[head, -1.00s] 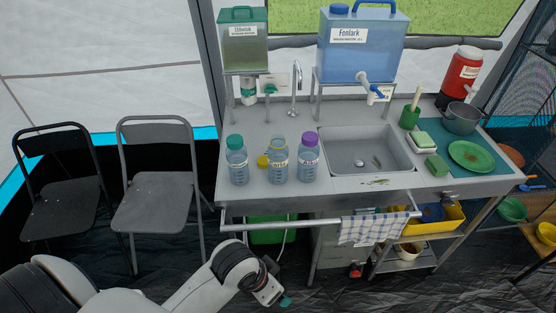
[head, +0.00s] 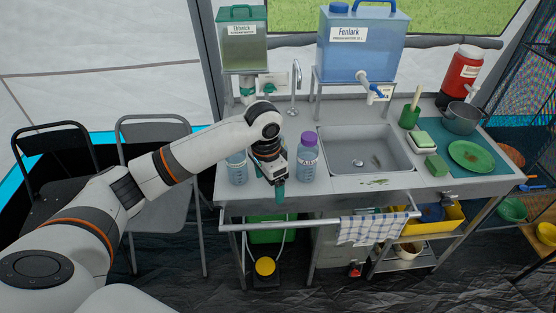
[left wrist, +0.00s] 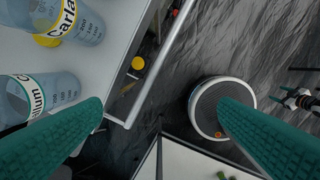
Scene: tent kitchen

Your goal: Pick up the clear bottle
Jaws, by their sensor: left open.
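I cannot tell which bottle is the clear one.
The sink (head: 365,150) is right of the bottles. A rail with a checked towel (head: 360,229) runs along the counter front. A blue water tank (head: 360,45) and a green tank (head: 244,45) stand behind.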

